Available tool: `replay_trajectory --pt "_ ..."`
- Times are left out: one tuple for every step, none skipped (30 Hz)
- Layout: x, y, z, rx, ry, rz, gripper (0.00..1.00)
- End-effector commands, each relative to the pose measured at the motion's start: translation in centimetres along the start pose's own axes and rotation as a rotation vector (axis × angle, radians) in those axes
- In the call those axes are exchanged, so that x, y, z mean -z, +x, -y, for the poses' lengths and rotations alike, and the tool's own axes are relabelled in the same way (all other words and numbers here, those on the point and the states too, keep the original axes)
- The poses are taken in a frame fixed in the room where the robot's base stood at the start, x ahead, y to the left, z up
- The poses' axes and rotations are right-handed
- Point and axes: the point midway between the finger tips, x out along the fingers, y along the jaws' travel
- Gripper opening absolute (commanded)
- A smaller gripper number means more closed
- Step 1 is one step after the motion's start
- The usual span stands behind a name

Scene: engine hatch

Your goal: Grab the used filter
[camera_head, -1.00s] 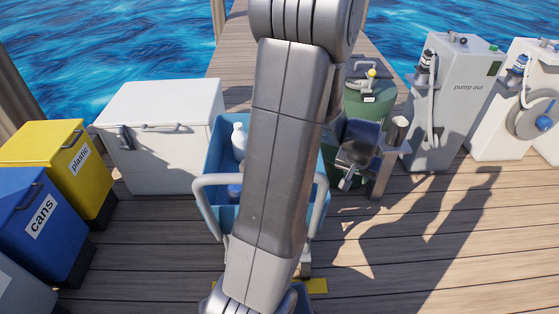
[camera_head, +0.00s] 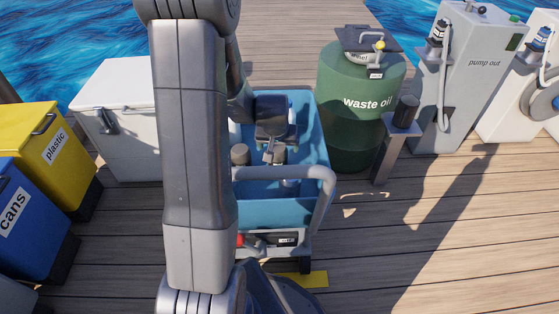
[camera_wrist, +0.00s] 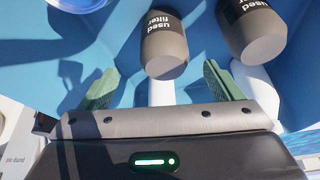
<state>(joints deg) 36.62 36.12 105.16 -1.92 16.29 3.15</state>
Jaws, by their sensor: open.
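A dark grey cylinder labelled "used filter" (camera_wrist: 165,48) stands in the blue cart in the wrist view, ahead of the gap between my fingers. A second one (camera_wrist: 248,38), its label partly cut off, is to its right. One dark grey filter (camera_head: 240,155) also shows inside the cart (camera_head: 278,212) in the head view. My gripper (camera_wrist: 162,82) is open, its two green fingers apart with no filter between them. In the head view my gripper (camera_head: 274,152) is over the cart, and my arm hides the cart's left side.
A green waste oil drum (camera_head: 352,135) stands behind the cart at right. A post beside it holds a dark cylinder (camera_head: 405,111). White items (camera_wrist: 258,85) lie in the cart, and its grey handle (camera_head: 322,200) rises in front. Open deck lies right.

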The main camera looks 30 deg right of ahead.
Motion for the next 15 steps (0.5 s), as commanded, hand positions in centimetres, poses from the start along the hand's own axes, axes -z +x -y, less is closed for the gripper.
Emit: replay_trajectory --pt "-0.2 1.5 -0.1 0.000 0.001 0.001 0.87" --pt "-0.2 2.0 -0.1 0.000 0.001 0.001 0.87" --pt "-0.2 2.5 -0.1 0.000 0.001 0.002 0.87" --pt "-0.2 2.9 -0.1 0.000 0.001 0.001 0.87" --pt "-0.1 3.1 -0.1 0.000 0.001 0.001 0.87" --pt "-0.1 3.5 -0.1 0.000 0.001 0.000 0.87" --pt "-0.1 3.6 -0.1 0.000 0.001 0.000 0.87" --pt "-0.1 3.8 0.0 0.000 0.001 -0.001 0.87" --pt "0.0 3.9 0.0 0.000 0.001 -0.001 0.87" --pt "0.0 4.0 0.0 0.000 0.001 -0.002 0.87" --pt "0.0 4.1 -0.1 0.000 0.001 -0.002 0.87" --pt "0.0 4.4 -0.1 0.000 0.001 -0.001 0.87" --pt "0.0 4.7 -0.1 0.000 0.001 -0.001 0.87" --pt "0.0 5.0 -0.1 0.000 0.001 0.000 0.87" --pt "-0.1 5.6 -0.1 0.000 0.001 0.001 0.87"
